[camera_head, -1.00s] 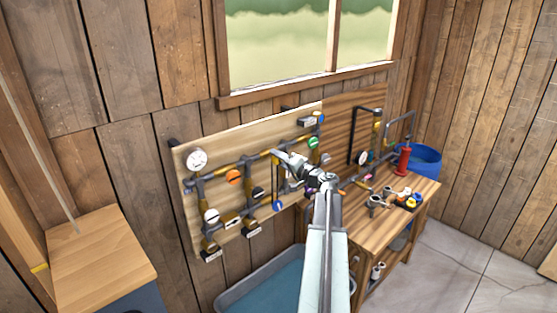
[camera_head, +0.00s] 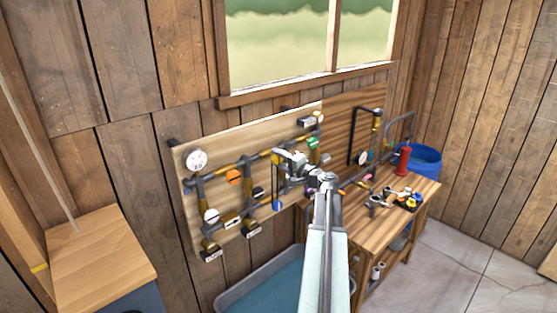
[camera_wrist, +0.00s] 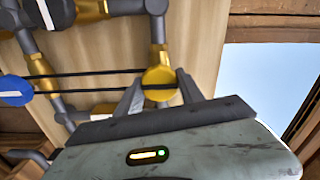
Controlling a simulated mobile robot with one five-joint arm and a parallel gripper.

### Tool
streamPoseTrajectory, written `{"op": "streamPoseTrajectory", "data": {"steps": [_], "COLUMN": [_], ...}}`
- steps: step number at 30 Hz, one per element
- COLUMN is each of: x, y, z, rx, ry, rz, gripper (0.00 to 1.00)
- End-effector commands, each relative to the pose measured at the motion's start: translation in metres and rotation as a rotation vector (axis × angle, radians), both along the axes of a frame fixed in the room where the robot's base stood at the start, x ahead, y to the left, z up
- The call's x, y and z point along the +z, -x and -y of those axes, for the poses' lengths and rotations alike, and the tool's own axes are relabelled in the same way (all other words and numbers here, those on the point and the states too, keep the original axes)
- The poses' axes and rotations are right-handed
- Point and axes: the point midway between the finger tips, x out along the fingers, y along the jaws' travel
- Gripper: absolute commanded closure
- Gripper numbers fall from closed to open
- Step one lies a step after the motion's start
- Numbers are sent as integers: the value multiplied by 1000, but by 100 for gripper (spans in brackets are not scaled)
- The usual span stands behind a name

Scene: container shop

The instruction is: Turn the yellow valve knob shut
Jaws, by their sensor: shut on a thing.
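The yellow valve knob (camera_wrist: 159,77) is a round disc with a dark stripe across it, seen in the wrist view on a brass and grey pipe. My gripper (camera_wrist: 160,88) has one finger on each side of it and is shut on it. In the head view my gripper (camera_head: 280,160) is at the upper pipe run of the pipe board (camera_head: 205,155).
An orange knob (camera_head: 234,176), a blue knob (camera_head: 278,205) and a green knob (camera_head: 312,142) are on the same board. A white gauge (camera_head: 196,160) is at its upper left. A workbench (camera_head: 385,225) with loose fittings stands to the right, and a water trough (camera_head: 262,285) below.

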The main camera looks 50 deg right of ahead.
Motion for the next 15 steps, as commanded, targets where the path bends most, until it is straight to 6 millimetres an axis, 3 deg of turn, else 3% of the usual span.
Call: {"op": "streamPoseTrajectory", "data": {"steps": [3, 4, 6, 15], "x": [0, 0, 0, 0], "y": [0, 0, 0, 2], "z": [0, 0, 0, 0], "rx": [0, 0, 0, -1], "ry": [-2, -2, -1, 0], "rz": [1, 1, 1, 0], "gripper": [96, 47, 34, 34]}}
